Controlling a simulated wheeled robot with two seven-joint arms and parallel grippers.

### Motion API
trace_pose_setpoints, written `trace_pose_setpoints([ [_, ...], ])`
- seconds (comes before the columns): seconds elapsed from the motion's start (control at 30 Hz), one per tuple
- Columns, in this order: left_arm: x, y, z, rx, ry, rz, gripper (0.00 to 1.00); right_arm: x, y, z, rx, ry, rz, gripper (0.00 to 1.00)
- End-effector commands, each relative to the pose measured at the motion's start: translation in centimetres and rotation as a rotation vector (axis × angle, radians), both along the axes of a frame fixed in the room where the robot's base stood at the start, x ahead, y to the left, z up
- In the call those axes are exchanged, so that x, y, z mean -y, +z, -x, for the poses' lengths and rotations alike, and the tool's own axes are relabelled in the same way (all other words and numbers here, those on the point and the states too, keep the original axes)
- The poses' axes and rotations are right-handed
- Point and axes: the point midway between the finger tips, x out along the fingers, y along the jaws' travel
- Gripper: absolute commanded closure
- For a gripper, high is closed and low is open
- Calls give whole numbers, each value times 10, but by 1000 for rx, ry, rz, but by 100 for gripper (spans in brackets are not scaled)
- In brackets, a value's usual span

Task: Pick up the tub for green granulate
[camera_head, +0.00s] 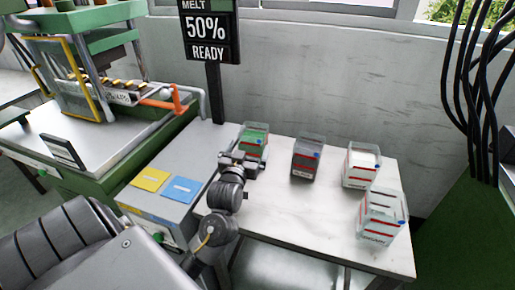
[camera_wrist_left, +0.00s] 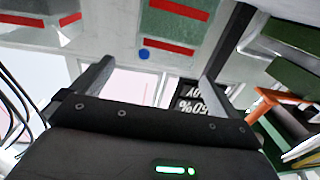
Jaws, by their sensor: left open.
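The tub with green granulate (camera_head: 255,135) stands upright at the back left of the white table, a clear box with red stripes and a blue dot. My left gripper (camera_head: 243,160) is at its near side, low over the table, and hides its lower part. In the left wrist view the tub (camera_wrist_left: 172,22) shows between the two spread fingers of the left gripper (camera_wrist_left: 165,55). The jaws are open; I cannot tell whether a finger touches the tub. My right gripper is not in view.
A tub with dark grey contents (camera_head: 306,158) stands to the right, then two pale tubs (camera_head: 361,166) (camera_head: 381,218). A black sign post (camera_head: 214,95) rises behind the left side. A grey cabinet with yellow and blue cards (camera_head: 150,180) adjoins the table (camera_head: 290,215), whose front middle is clear.

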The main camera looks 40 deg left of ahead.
Motion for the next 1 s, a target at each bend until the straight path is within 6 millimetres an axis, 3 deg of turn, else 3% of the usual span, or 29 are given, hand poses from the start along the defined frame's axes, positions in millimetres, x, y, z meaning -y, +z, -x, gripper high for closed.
trace_pose_setpoints([
  [0.3,-21,0,-39,-2,5,-2,0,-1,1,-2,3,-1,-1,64],
  [0.57,-24,0,-48,-3,3,-2,0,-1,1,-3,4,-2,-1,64],
  [0.8,-39,0,-79,-3,1,-3,0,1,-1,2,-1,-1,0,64],
  [1.0,-44,-1,-91,-3,1,-1,0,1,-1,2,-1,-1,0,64],
])
